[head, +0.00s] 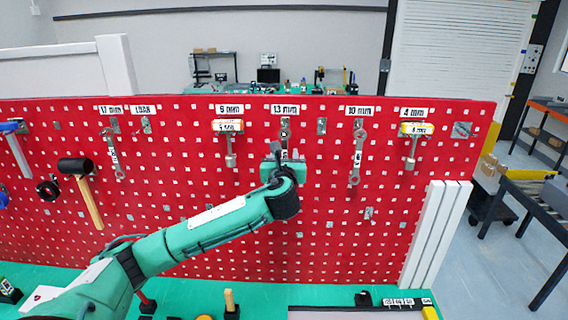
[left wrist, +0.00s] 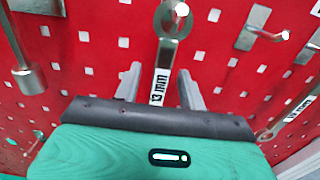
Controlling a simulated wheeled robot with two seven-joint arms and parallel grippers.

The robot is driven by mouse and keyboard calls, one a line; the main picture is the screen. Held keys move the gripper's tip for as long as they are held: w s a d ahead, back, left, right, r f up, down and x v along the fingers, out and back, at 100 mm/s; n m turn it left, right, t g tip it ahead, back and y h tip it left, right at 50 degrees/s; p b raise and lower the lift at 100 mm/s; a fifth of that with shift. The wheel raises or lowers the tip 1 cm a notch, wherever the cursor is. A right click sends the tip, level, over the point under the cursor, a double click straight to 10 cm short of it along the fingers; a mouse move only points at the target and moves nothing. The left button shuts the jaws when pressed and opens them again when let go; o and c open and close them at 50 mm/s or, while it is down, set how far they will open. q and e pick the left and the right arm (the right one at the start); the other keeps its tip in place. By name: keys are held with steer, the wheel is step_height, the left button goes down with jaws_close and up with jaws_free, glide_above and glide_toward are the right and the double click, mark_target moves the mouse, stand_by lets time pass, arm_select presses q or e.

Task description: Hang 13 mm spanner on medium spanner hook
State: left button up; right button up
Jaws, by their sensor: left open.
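The 13 mm spanner (left wrist: 167,55) hangs upright against the red pegboard, its ring end at the top by a hook and its white "13 mm" label facing out. In the head view the spanner (head: 284,137) shows below the "13 mm" sign (head: 284,109), with its lower part hidden behind my gripper. My left gripper (left wrist: 160,85) is open, one finger on each side of the spanner's shaft, with no visible grip on it. In the head view the left gripper (head: 284,158) is at the board. My right gripper is not in view.
On the red pegboard (head: 330,215), T-handled tools (head: 230,150) hang left and another spanner (head: 357,155) right. An empty hook (head: 322,126) sits between. A hammer (head: 85,190) hangs far left. White posts (head: 435,235) stand at the right edge.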

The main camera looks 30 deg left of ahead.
arm_select(q)
steer(key=shift+s+d+f, duration=0.15)
steer(key=shift+s+d, duration=0.1)
steer(key=shift+s, duration=0.1)
steer(key=b+v, duration=0.5)
steer(key=v, duration=0.7)
steer(key=shift+s+d, duration=0.2)
steer(key=shift+s, duration=0.1)
